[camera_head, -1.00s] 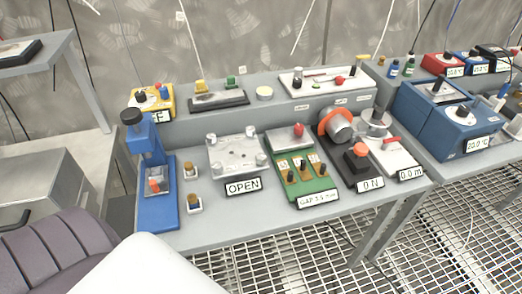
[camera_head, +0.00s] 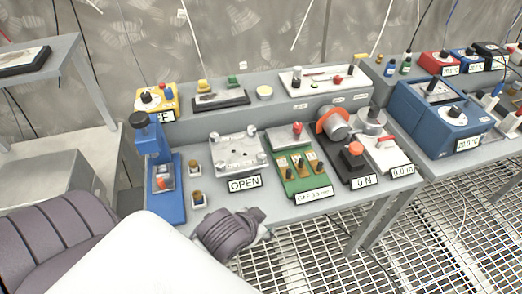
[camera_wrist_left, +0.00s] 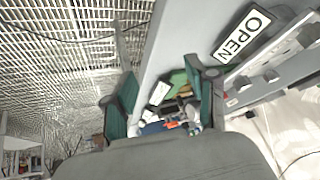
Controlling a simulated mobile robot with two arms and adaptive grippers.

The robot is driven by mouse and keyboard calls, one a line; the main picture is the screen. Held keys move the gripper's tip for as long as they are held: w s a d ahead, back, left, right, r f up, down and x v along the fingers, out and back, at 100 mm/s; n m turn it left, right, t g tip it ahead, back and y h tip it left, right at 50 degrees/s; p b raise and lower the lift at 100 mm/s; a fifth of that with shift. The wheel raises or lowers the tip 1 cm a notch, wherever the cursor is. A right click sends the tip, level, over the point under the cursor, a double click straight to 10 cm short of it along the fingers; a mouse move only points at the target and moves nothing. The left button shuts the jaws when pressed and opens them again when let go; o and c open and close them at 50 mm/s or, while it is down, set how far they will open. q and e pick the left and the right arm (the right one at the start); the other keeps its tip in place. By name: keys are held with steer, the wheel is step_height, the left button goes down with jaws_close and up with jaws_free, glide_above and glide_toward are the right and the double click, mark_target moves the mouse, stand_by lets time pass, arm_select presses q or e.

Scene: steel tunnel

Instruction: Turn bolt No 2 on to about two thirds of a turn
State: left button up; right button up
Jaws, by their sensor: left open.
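A silver plate (camera_head: 236,154) with round bolt heads at its corners lies on the grey bench behind a sign reading OPEN (camera_head: 244,183). The sign also shows in the left wrist view (camera_wrist_left: 241,35). I cannot read any bolt numbers, so I cannot tell which is No 2. My left gripper (camera_wrist_left: 163,88) is open, with its two green-grey fingers apart and nothing seen between them. In the head view, a ribbed grey part of my arm is at the bench's front edge, in front of the plate; the fingers cannot be made out there. My right gripper is not in view.
A blue press (camera_head: 158,175) stands left of the plate, with two small brown-topped pieces (camera_head: 198,199) between. A green block (camera_head: 300,180) with several dark knobs and a black unit (camera_head: 352,160) stand to the right. Open grating (camera_head: 310,255) lies in front.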

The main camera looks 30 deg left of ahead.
arm_select(q)
steer(key=w+d+r+m+t+h, duration=0.1)
steer(key=w+d+r+m+t, duration=0.2)
steer(key=w+r+t, duration=0.35)
steer(key=w+d+r+m+t+h, duration=0.15)
steer(key=w+r+t, duration=0.25)
steer(key=w+r, duration=0.6)
steer(key=w+d+r+m+t+h, duration=0.1)
steer(key=w+d+r+m+h, duration=0.1)
steer(key=d+r+m+h, duration=0.65)
step_height(320, 180, up, 2)
steer(key=s+d+m+g+h, duration=0.1)
steer(key=d+m+g+h, duration=0.1)
steer(key=d+m+h, duration=0.3)
steer(key=m+g+y, duration=1.5)
steer(key=g, duration=0.2)
glide_above(261, 155)
step_height(261, 155, down, 12)
step_height(261, 155, down, 12)
steer(key=p, duration=0.3)
steer(key=shift+f, duration=0.7)
